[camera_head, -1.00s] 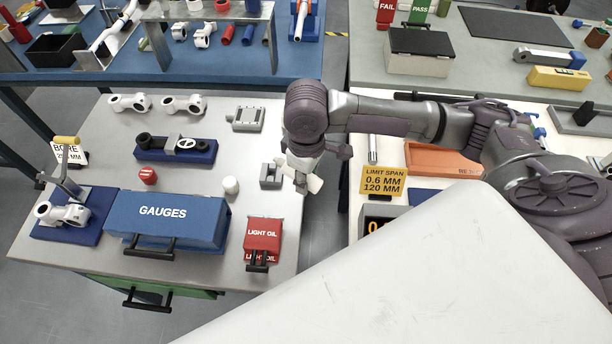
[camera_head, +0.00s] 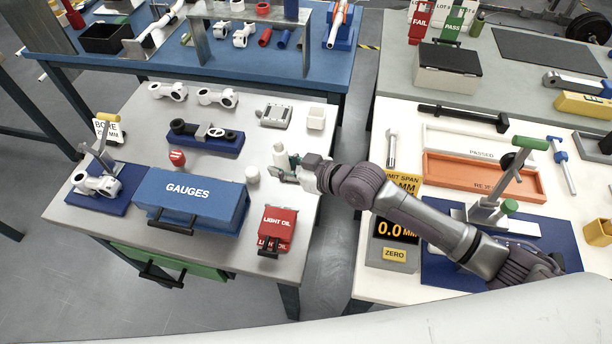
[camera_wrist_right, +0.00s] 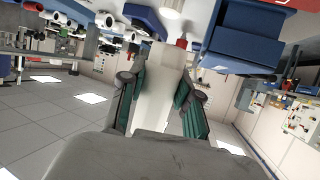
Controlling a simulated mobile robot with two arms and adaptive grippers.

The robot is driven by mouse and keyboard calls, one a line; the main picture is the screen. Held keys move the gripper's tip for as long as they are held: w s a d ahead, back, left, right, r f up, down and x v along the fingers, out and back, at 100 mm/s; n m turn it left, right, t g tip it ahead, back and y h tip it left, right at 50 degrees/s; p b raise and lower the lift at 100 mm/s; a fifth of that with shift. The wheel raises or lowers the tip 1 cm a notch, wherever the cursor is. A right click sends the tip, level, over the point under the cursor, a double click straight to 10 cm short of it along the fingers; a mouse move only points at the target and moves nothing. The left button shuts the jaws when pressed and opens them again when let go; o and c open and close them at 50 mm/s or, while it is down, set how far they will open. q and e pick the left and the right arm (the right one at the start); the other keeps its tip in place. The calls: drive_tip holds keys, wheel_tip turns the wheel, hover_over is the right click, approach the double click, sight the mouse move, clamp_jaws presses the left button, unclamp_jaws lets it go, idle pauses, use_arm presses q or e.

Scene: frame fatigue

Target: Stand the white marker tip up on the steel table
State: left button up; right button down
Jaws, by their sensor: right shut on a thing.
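The white marker (camera_head: 281,158) is held at the right part of the steel table (camera_head: 225,265). It looks close to upright, with its narrower end up. In the right wrist view the white marker (camera_wrist_right: 155,92) lies between the two green-padded fingers. My right gripper (camera_head: 288,173) is shut on it, reaching in from the right; it also shows in the right wrist view (camera_wrist_right: 160,98). The marker's lower end is hidden by the gripper, so I cannot tell whether it touches the table. My left gripper is not in view.
A short white cylinder (camera_head: 252,174) stands just left of the gripper. The red LIGHT OIL can (camera_head: 279,225) is in front and the blue GAUGES box (camera_head: 192,200) front left. A white block (camera_head: 316,117) and a grey fixture (camera_head: 275,115) stand behind. A floor gap lies to the right.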

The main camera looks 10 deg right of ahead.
sight(288, 198)
drive_tip(key=shift+d+r+t, duration=0.15)
drive_tip(key=shift+r+t, duration=0.2)
drive_tip(key=shift+t, duration=0.15)
wheel_tip(288, 198, down, 10)
drive_tip(key=b, duration=0.8)
drive_tip(key=shift+f+b, duration=0.5)
drive_tip(key=shift+f, duration=0.25)
idle(0.4)
drive_tip(key=c, duration=0.7)
unclamp_jaws()
drive_tip(key=shift+c, duration=0.2)
